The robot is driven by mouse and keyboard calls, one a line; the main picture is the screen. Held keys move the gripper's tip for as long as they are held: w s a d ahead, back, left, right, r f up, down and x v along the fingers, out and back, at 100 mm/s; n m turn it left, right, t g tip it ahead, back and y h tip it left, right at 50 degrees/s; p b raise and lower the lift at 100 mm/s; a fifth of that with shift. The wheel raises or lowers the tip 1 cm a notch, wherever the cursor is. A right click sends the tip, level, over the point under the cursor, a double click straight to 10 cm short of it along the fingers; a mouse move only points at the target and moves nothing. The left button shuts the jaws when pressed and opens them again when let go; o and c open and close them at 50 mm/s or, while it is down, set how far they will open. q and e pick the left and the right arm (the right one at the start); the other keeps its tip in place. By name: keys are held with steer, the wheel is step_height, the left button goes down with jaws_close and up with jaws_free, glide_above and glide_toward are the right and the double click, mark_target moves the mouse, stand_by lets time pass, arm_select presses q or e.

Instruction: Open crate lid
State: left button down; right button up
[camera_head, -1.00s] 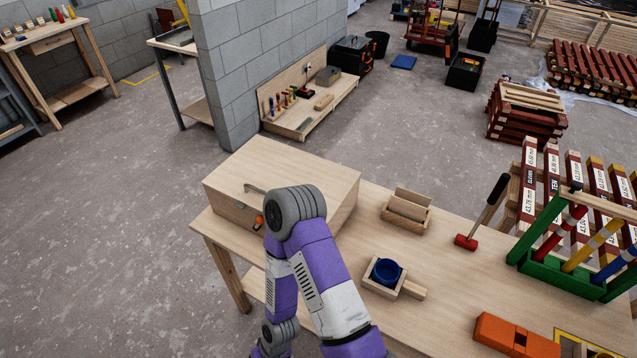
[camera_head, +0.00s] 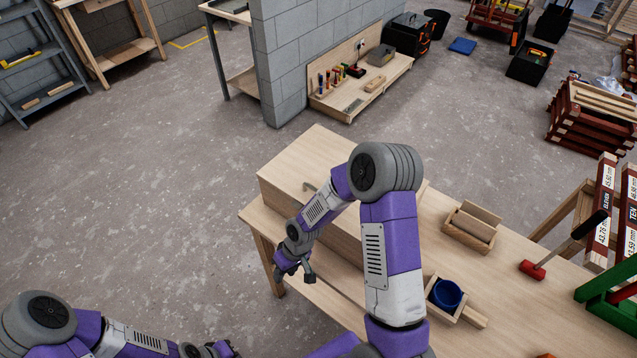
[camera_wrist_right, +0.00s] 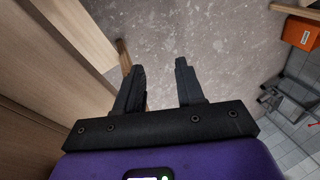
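The crate, a pale wooden box (camera_head: 315,150) with a flat top, stands at the left end of the workbench in the head view. Its top looks closed. A grey metal handle (camera_head: 309,187) shows on its front side, partly behind my right arm, which also hides much of the crate's front and right end. My right gripper (camera_head: 296,276) is in front of the crate, lower than the handle and apart from it. In the wrist view the right gripper (camera_wrist_right: 160,85) has its fingers apart with nothing between them. My left gripper (camera_head: 222,350) is low at the bottom edge, its fingers unclear.
On the workbench (camera_head: 490,250) are a wooden block holder (camera_head: 472,227), a small box with a blue cup (camera_head: 445,294) and a red mallet (camera_head: 533,269). A grey block wall (camera_head: 283,70) and a low tool bench (camera_head: 360,85) stand behind. Open floor lies left.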

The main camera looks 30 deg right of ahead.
steer(key=w+d+r+n+h, duration=0.1)
steer(key=w+d+r+h, duration=0.15)
steer(key=d+r, duration=0.4)
steer(key=w+d+r+n+h, duration=0.1)
steer(key=w+d+r, duration=0.25)
steer(key=r, duration=0.65)
steer(key=w+d+r+n+h, duration=0.1)
steer(key=w+d+r+h, duration=0.1)
steer(key=d+r, duration=0.5)
steer(key=f, duration=0.4)
steer(key=w+f, duration=0.1)
steer(key=f, duration=0.1)
steer(key=shift+a, duration=0.1)
steer(key=shift+c, duration=0.5)
steer(key=shift+r, duration=0.1)
jaws_close()
